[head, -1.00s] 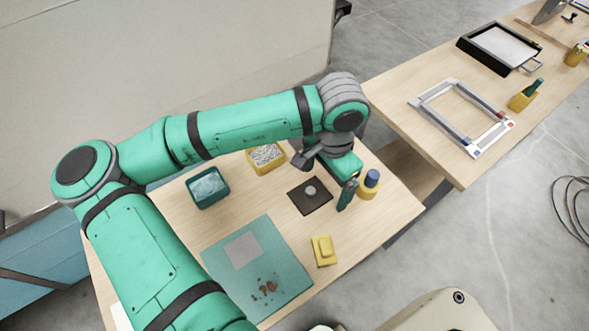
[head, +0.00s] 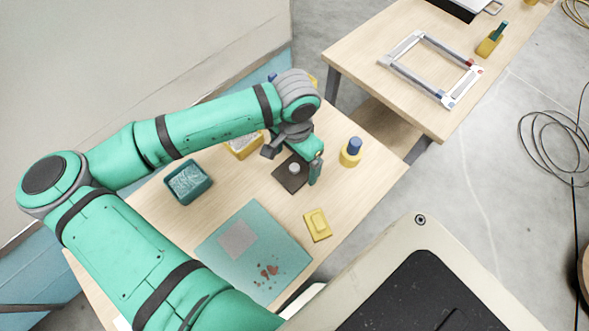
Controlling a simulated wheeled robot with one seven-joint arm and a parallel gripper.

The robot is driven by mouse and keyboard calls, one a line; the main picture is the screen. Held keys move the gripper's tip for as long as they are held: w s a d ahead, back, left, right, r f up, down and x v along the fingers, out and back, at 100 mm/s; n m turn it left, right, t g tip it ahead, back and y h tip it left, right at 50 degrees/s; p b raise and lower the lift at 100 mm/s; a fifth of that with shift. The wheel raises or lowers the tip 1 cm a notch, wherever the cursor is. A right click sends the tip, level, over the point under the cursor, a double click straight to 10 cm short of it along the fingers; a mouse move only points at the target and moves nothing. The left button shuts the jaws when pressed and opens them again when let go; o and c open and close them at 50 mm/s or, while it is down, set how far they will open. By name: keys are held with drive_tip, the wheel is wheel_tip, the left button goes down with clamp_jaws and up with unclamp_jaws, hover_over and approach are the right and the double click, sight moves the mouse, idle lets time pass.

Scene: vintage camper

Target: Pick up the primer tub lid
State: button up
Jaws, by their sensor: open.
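The lid appears to be the dark square plate (head: 287,182) with a small round grey knob, lying flat on the wooden table. My gripper (head: 292,162) is over it, pointing down, with one finger on each side of the knob in the picture. The fingers are apart and hold nothing. The arm hides part of the plate's far side. I cannot tell how high the fingertips are above the plate.
A teal tub (head: 170,191) and a partly hidden yellow tub (head: 245,150) stand left of the plate. A yellow holder with a blue top (head: 350,158) stands right. A yellow block (head: 317,227) and teal mat (head: 250,213) lie nearer. A second table (head: 360,62) holds a frame.

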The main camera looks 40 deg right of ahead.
sight(295, 167)
drive_tip(key=shift+a+f, duration=0.1)
drive_tip(key=shift+f, duration=1.4)
drive_tip(key=c, duration=1.1)
